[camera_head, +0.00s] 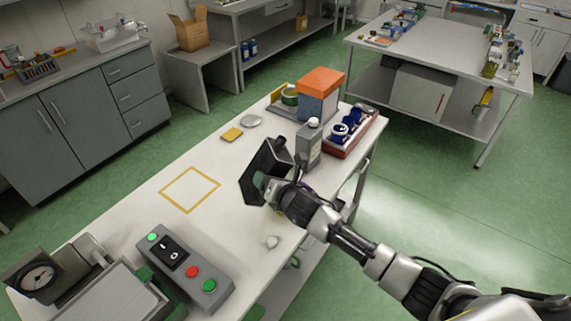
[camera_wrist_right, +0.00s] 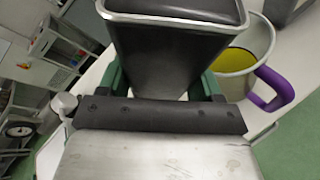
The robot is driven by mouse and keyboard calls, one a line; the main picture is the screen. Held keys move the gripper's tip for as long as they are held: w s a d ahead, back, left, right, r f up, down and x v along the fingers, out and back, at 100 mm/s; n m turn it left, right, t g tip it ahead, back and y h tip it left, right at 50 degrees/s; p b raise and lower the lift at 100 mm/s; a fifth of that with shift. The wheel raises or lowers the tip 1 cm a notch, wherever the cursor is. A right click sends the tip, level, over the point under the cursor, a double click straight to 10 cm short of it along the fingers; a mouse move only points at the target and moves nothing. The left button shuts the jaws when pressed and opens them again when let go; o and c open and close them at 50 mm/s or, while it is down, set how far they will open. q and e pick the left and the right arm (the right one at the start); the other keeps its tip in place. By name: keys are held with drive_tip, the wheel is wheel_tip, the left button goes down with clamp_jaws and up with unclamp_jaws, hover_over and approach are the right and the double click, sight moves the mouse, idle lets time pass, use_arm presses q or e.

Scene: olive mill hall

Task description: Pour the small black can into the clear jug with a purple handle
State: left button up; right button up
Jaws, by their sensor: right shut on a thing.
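The small black can (camera_head: 261,168) is a square-sided dark container held in my right gripper (camera_head: 270,186) above the white table. In the head view it looks tilted. In the right wrist view the can (camera_wrist_right: 178,65) sits between the green fingers of the gripper (camera_wrist_right: 165,90), with its pale rim at the top of the picture. The clear jug (camera_wrist_right: 236,86) with its purple handle (camera_wrist_right: 281,88) stands just right of the can there, with something yellow inside. In the head view the jug is mostly hidden behind my gripper. My left gripper is not in view.
On the white table (camera_head: 135,222) are a yellow taped square (camera_head: 190,190), a grey control box (camera_head: 183,263), a grey bottle (camera_head: 309,146), an orange-topped blue box (camera_head: 319,95) and a red tray (camera_head: 365,140). The table left of the can is mostly clear.

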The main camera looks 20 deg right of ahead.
sight(267, 170)
drive_tip(key=shift+a+r+n+p, duration=0.25)
drive_tip(key=shift+r+n+p, duration=0.25)
drive_tip(key=shift+r, duration=0.15)
drive_tip(key=shift+w+a+n+h, duration=0.1)
drive_tip(key=shift+n+h, duration=0.3)
drive_tip(key=shift+h, duration=0.2)
drive_tip(key=shift+n+g+h, duration=0.3)
drive_tip(key=shift+n+h, duration=0.2)
drive_tip(key=shift+n, duration=0.2)
wheel_tip(267, 170, up, 5)
drive_tip(key=shift+b, duration=0.4)
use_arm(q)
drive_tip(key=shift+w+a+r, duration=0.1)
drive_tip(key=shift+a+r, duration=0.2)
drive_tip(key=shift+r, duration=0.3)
use_arm(e)
drive_tip(key=shift+a+f+n+h, duration=0.1)
drive_tip(key=shift+f+n+h, duration=0.1)
drive_tip(key=shift+n+h, duration=0.45)
